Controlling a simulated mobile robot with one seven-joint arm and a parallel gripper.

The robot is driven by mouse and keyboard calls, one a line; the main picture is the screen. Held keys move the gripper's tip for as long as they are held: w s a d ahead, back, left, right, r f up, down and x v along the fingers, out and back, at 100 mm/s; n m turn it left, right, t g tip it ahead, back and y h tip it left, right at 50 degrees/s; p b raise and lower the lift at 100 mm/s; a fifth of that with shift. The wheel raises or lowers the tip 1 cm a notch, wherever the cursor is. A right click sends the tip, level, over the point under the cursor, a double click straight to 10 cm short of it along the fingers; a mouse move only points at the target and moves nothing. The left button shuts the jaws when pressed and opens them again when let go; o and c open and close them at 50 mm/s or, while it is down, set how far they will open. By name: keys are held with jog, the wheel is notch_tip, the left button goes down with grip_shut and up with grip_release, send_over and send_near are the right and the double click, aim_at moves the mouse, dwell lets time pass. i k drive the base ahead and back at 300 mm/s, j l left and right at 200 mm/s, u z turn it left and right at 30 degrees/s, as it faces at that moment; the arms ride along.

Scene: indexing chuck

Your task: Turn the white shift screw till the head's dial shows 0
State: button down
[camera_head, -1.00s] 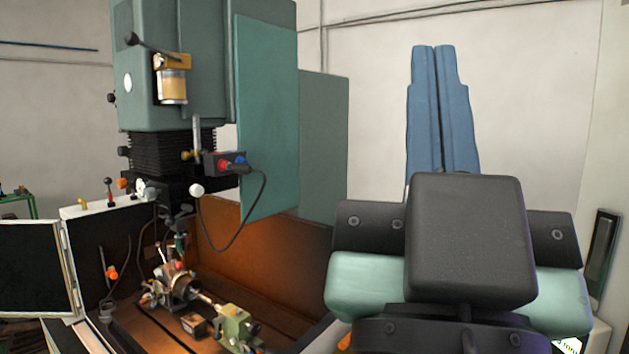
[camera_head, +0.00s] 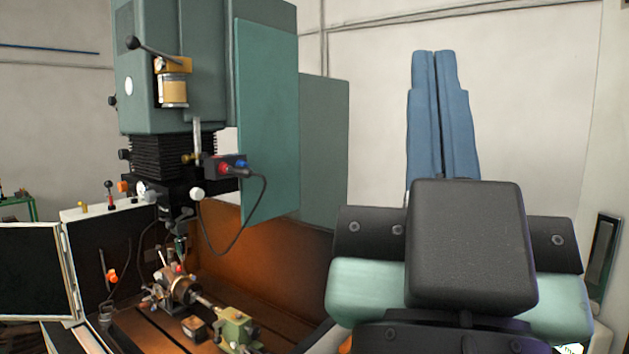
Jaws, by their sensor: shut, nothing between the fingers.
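The indexing head (camera_head: 178,291) sits on the machine table at the lower left. It is small here, and I cannot make out its dial reading or a white shift screw on it. A white round knob (camera_head: 198,194) shows on the milling machine above. My gripper (camera_head: 435,56) seems to be the pair of blue fingers pointing up at the right, side by side and shut with nothing between them. They are well to the right of the indexing head and apart from it. Their lower part is hidden behind my black arm part.
The green milling machine (camera_head: 190,75) stands over the table, with a green panel (camera_head: 268,120) at its side. A black cable (camera_head: 263,205) hangs beneath it. A green tailstock (camera_head: 234,328) stands right of the indexing head. A dark screen (camera_head: 35,270) is at far left.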

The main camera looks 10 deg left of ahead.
aim_at(195, 194)
jog(key=i+j+u, duration=0.2)
jog(key=i+u, duration=0.5)
jog(key=i, duration=0.15)
jog(key=i+u, duration=0.35)
jog(key=i+l, duration=0.05)
